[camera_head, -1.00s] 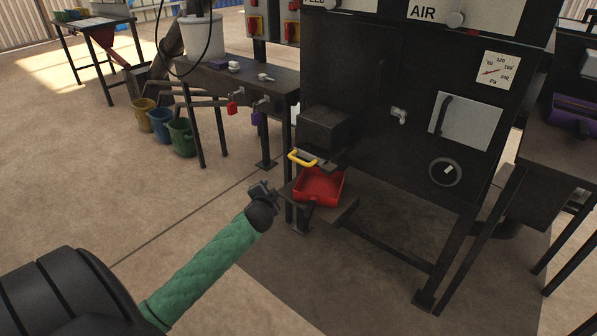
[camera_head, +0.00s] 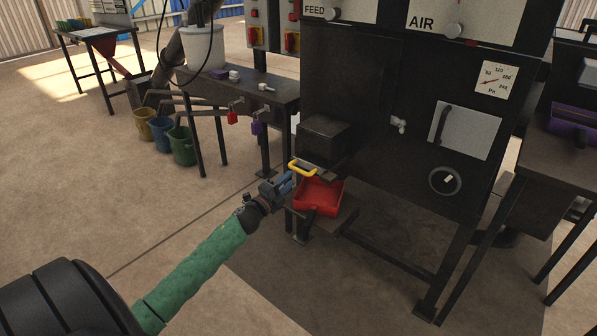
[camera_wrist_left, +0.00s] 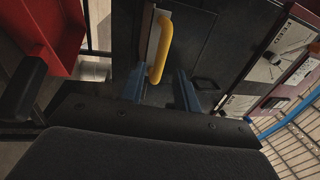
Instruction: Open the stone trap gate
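The stone trap gate appears to be the flat plate with a yellow handle (camera_head: 303,168), low on the front of the dark machine, under a dark box (camera_head: 323,138). A red tray (camera_head: 319,196) sits just below it. My left gripper (camera_head: 287,181) is just left of the handle, close to it. In the left wrist view, the yellow handle (camera_wrist_left: 162,50) stands ahead, with its near end between the two blue fingers (camera_wrist_left: 160,86). The fingers are apart, and I see no grip on the handle. My right gripper is not in view.
The dark machine carries a white panel door (camera_head: 466,125), a round dial (camera_head: 445,180) and a pressure gauge (camera_head: 496,80). The floor at left is open.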

